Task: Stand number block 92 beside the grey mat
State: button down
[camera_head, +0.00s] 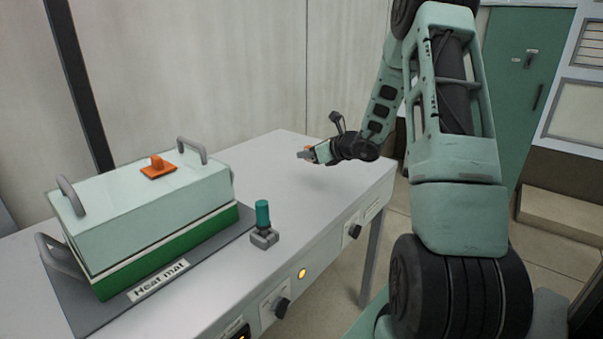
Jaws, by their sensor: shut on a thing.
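The grey mat (219,242), labelled "Heat mat", lies on the bench's left part under a large pale-lidded green box (150,225). My gripper (309,154) is over the far right part of the bench, to the right of the mat and apart from it. It is shut on a small block (303,155), seen as a grey patch with a bit of orange at the fingertips. The block is too small here to read a number, and the fingers partly hide it. I cannot make out a 92 anywhere in view.
A teal-topped peg in a grey base (263,225) stands just right of the mat. The light bench (330,200) is clear between this peg and my gripper. An orange handle piece (158,167) sits on the box lid. Knobs and a lit yellow lamp (302,273) line the bench front.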

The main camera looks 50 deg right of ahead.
aim_at(308, 181)
jog(key=shift+f, duration=3.4)
jog(key=shift+f+b, duration=0.2)
jog(key=shift+b, duration=0.25)
jog(key=c, duration=1.3)
grip_release()
jog(key=shift+r, duration=0.15)
jog(key=shift+r+p, duration=0.2)
jog(key=shift+p, duration=0.15)
jog(key=v, duration=1.2)
jog(key=shift+s+f, duration=0.1)
jog(key=shift+f, duration=0.1)
